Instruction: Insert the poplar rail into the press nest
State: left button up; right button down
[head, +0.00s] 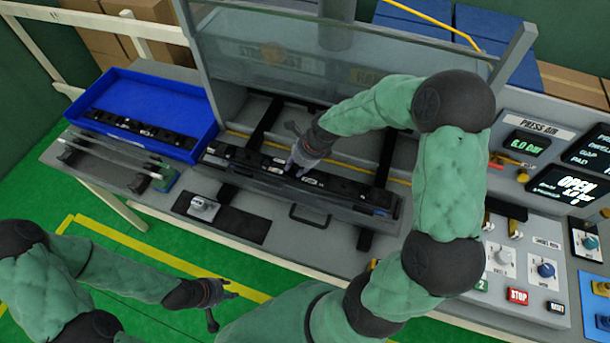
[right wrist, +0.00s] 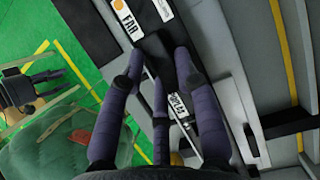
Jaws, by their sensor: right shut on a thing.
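A long black rail (head: 345,187) with small pale marks lies lengthwise along the press nest (head: 262,186), below the clear guard. I take it for the poplar rail; its label is too small or covered to read fully. My right gripper (head: 298,168) is shut on it near its middle. In the right wrist view my right gripper's fingers (right wrist: 161,75) straddle the dark rail (right wrist: 154,46). I cannot tell whether the rail sits fully down in the nest. My left gripper (head: 218,296) is open and empty, over the green floor in front of the bench.
A blue tray (head: 190,105) at the left holds another dark rail (head: 130,129). Metal rods (head: 110,152) and a black mat (head: 236,222) with a small metal part (head: 203,208) lie nearer. A control panel (head: 520,262) stands at the right. The clear guard (head: 290,70) rises behind the nest.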

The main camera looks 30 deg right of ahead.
aim_at(305, 174)
jog(key=d+f, duration=0.2)
jog(key=f, duration=0.1)
jog(key=shift+s+d+b, duration=0.2)
jog(key=shift+s+b, duration=0.1)
jog(key=shift+s, duration=0.05)
jog(key=f, duration=0.3)
jog(key=shift+d+f+b, duration=0.2)
jog(key=shift+b, duration=0.2)
jog(key=shift+s, duration=0.1)
jog(key=c, duration=0.9)
grip_release()
jog(key=p+v, duration=0.1)
jog(key=v, duration=1.1)
jog(key=shift+p, duration=0.35)
